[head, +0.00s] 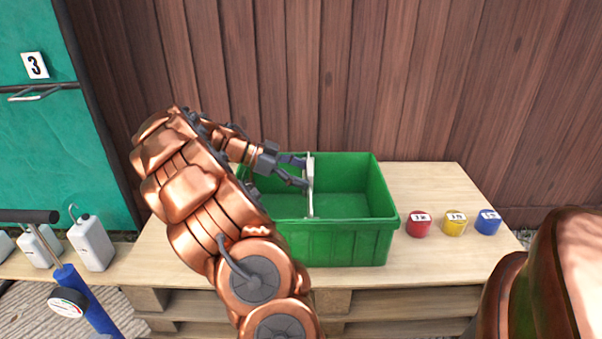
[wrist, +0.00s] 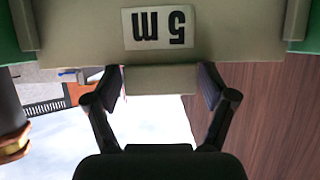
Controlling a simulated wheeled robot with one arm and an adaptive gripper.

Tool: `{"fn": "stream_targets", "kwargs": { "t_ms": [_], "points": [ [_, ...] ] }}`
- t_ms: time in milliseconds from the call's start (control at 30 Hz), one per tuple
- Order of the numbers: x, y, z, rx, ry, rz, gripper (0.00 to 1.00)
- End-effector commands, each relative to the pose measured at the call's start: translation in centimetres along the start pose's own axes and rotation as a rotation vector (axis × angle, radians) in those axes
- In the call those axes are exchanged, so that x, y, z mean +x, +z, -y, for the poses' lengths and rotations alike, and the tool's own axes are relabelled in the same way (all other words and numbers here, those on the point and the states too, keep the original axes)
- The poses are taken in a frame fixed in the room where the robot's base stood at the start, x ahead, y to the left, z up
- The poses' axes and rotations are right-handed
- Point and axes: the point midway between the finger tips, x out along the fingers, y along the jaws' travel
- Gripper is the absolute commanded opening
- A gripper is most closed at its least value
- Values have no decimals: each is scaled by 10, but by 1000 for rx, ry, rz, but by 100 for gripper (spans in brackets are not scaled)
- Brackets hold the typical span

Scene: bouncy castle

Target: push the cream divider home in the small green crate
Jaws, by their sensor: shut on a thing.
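The green crate (head: 342,243) stands open on the wooden bench. The cream divider (head: 310,197) is upright in it, seen nearly edge-on, across the crate from back to front. In the wrist view the divider (wrist: 232,28) fills the top, with an upside-down "5 m" label. Upright strips (wrist: 23,22) flank it, with bits of green crate at both sides. My gripper (head: 305,173) is inside the crate outline, shut on the divider's tab (wrist: 160,79), one finger at each end. The divider's lower edge is hidden, so I cannot tell how deep it sits.
A red tub (head: 418,224), a yellow tub (head: 454,223) and a blue tub (head: 487,222) stand right of the crate. White canisters (head: 90,243) and a blue pump (head: 88,305) are at left. A wooden fence (head: 440,80) closes the back. The bench (head: 425,180) is clear behind the tubs.

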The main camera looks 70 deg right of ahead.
Motion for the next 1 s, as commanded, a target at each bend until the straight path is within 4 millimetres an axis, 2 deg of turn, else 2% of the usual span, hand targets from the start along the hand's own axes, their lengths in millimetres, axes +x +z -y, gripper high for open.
{"fn": "stream_targets", "kwargs": {
  "t_ms": [633, 667, 833, 1000],
  "points": [
    [7, 15, 0, 0, 0, 0, 42],
    [7, 15, 0, 0, 0, 0, 84],
    [6, 14, 0, 0, 0, 0, 100],
    [6, 14, 0, 0, 0, 0, 100]
  ]
}}
